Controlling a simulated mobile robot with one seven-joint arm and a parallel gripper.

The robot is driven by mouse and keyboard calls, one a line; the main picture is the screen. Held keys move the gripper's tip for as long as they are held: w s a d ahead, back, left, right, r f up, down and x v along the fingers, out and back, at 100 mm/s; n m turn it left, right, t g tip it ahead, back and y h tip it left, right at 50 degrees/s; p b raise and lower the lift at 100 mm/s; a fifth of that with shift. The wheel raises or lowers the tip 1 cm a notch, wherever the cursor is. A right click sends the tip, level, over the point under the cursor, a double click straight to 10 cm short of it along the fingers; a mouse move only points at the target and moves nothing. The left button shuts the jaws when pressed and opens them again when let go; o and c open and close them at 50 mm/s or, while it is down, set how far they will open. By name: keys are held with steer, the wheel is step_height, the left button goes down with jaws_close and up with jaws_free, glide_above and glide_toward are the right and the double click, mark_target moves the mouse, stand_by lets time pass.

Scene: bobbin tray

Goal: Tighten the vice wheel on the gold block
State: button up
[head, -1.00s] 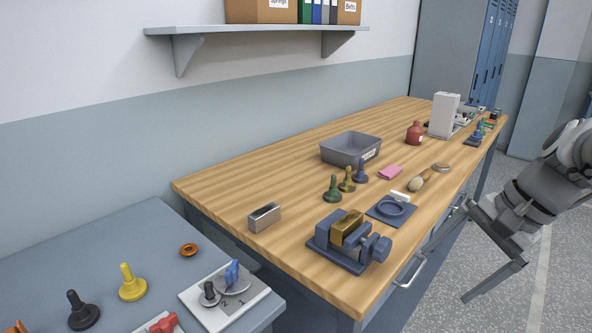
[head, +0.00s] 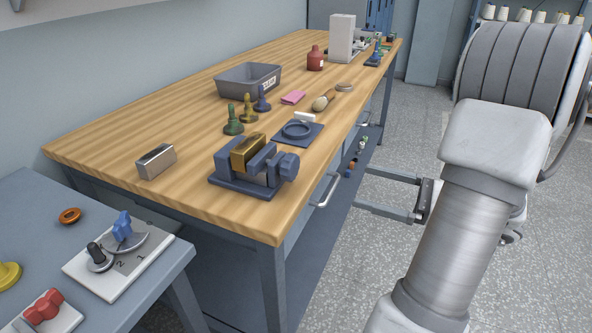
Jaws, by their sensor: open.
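The blue-grey vice (head: 232,184) stands on the wooden bench near its front corner. The gold block (head: 243,157) sits between its jaws; I cannot tell how tightly. The dark blue vice wheel (head: 288,167) is on the vice's right side, facing the bench's front edge. My gripper (head: 361,189) is open and empty, its two long fingers pointing left. In the picture it lies to the right of the wheel, beyond the bench edge and apart from the vice.
A metal block (head: 157,163) lies left of the vice. Behind it are a blue plate with a ring (head: 299,131), several pawn-shaped pieces (head: 234,122) and a grey bin (head: 248,82). A drawer handle (head: 328,191) sticks out from the bench front. A side table (head: 50,215) holds switches.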

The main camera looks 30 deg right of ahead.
mark_target(295, 167)
steer(key=b+x, duration=0.2)
steer(key=x, duration=1.3)
steer(key=shift+w+a+b, duration=0.15)
steer(key=shift+a+b, duration=0.05)
steer(key=shift+b, duration=0.15)
steer(key=c, duration=1.3)
steer(key=shift+c, duration=0.2)
steer(key=shift+r+p, duration=0.1)
steer(key=shift+p, duration=0.4)
